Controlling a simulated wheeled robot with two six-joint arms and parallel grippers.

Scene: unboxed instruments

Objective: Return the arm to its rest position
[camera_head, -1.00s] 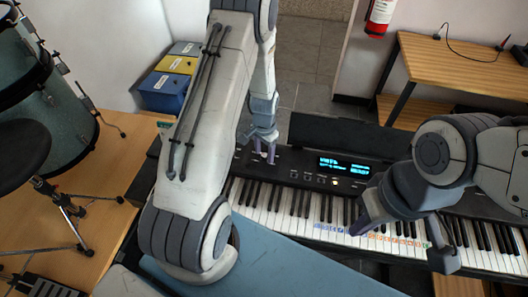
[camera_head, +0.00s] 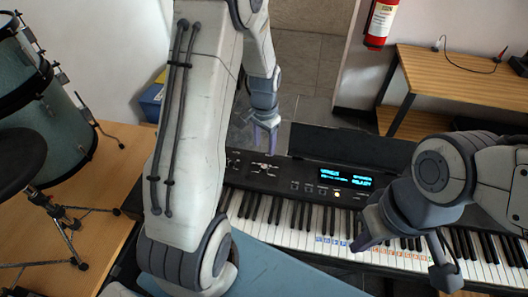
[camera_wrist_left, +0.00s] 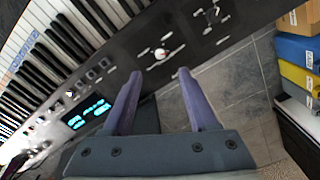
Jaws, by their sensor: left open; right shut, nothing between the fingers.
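My left arm (camera_head: 190,130) reaches in from the left. Its gripper (camera_head: 265,145) hangs above the back edge of the keyboard's control panel, open and empty. In the left wrist view, its two purple fingers (camera_wrist_left: 160,78) stand apart with nothing between them, and the panel and grey floor show beyond. My right gripper (camera_head: 361,242) is at the end of the arm from the right, over the keyboard's front keys; it is shut, with nothing seen in it.
A black keyboard (camera_head: 300,178) with a lit screen (camera_head: 345,178) lies below both grippers. Drums (camera_head: 50,125) stand at left on a wooden floor. A wooden table (camera_head: 460,85) and a fire extinguisher (camera_head: 381,20) are at the back right. Coloured boxes (camera_wrist_left: 298,52) show in the wrist view.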

